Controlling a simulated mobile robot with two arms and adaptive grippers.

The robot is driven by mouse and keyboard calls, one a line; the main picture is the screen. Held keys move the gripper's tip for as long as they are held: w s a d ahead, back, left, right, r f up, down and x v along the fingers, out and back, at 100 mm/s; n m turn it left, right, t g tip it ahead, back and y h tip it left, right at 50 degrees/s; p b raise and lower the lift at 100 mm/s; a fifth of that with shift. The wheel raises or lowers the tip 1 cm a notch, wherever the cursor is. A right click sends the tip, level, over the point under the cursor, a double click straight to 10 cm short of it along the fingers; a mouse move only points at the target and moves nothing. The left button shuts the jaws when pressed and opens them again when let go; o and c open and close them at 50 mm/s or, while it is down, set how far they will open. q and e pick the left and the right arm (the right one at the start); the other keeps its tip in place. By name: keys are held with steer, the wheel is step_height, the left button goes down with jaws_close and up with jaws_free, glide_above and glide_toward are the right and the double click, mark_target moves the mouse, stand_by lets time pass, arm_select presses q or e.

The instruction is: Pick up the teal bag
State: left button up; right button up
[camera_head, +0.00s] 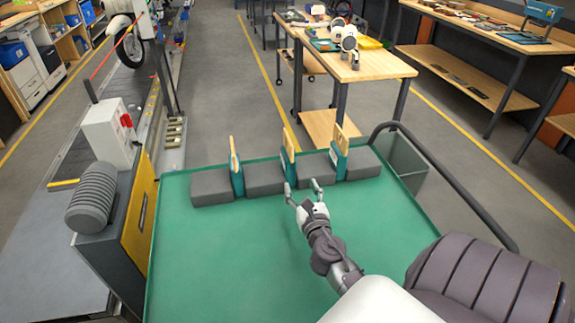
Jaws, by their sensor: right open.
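Three upright teal things with tan upper parts stand in a row at the far edge of the green table top. I cannot tell for certain which is the teal bag. One is at the left (237,179), one in the middle (289,170) and one at the right (339,164). My right gripper (303,187) is open and empty, its two fingers pointing at the row. It is just on the near side of the row, between the middle and right teal things. I cannot tell whether it touches anything. My left gripper is not in view.
Grey blocks (211,187) stand between and beside the teal things. The green table top (210,260) is bare in front of them. A yellow and grey machine (137,225) with a ribbed cylinder is at the left edge. A dark curved rail (455,182) runs along the right.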

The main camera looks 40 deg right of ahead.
mark_target(293, 172)
steer(key=shift+w+d+f+b, duration=0.1)
steer(key=shift+w+f+b, duration=0.1)
steer(key=shift+f+b, duration=0.6)
steer(key=x, duration=0.2)
steer(key=p+x, duration=0.1)
steer(key=x, duration=0.5)
steer(key=shift+f, duration=0.3)
steer(key=x, duration=0.5)
steer(key=shift+w+f, duration=0.2)
steer(key=shift+w, duration=0.2)
steer(key=shift+s+r, duration=0.1)
steer(key=shift+s, duration=0.05)
steer(key=shift+c, duration=0.8)
jaws_close()
